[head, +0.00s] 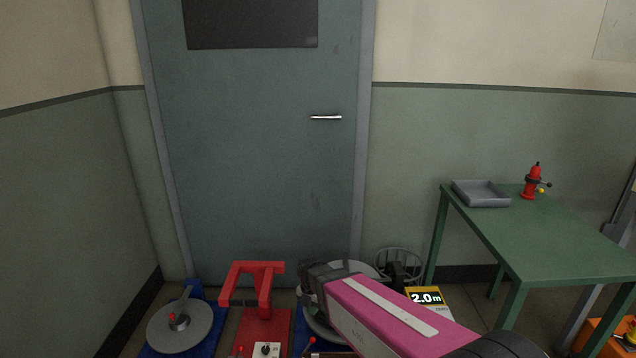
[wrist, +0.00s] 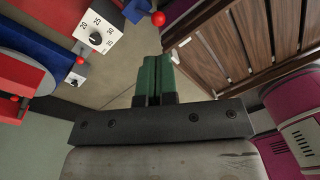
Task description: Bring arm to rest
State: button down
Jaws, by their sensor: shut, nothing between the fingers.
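My gripper (wrist: 154,72) shows in the wrist view with its two green fingers pressed together, shut and empty. It points over bare floor, between a white dial box and a slatted wooden surface. In the head view my pink arm link (head: 390,315) reaches from the lower right toward the bottom middle. The gripper itself cannot be made out there.
A red frame (head: 250,275) and a grey disc (head: 180,326) stand at lower left. The white dial box (wrist: 98,30) and slatted wood (wrist: 240,40) flank the gripper. A green table (head: 545,235) holds a grey tray (head: 481,201) and red device (head: 533,182). A closed door (head: 260,150) stands behind.

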jog(key=s+d+r+m, duration=0.1)
jog(key=d+r+m, duration=0.5)
jog(key=d+m, duration=0.4)
jog(key=s+d+r+m, duration=0.1)
jog(key=d+r+m, duration=0.5)
jog(key=d+m, duration=0.5)
jog(key=shift+s+d+m+t+y, duration=0.15)
jog(key=shift+s+m+t+y, duration=0.2)
jog(key=shift+m, duration=4.15)
jog(key=shift+w+r, duration=0.1)
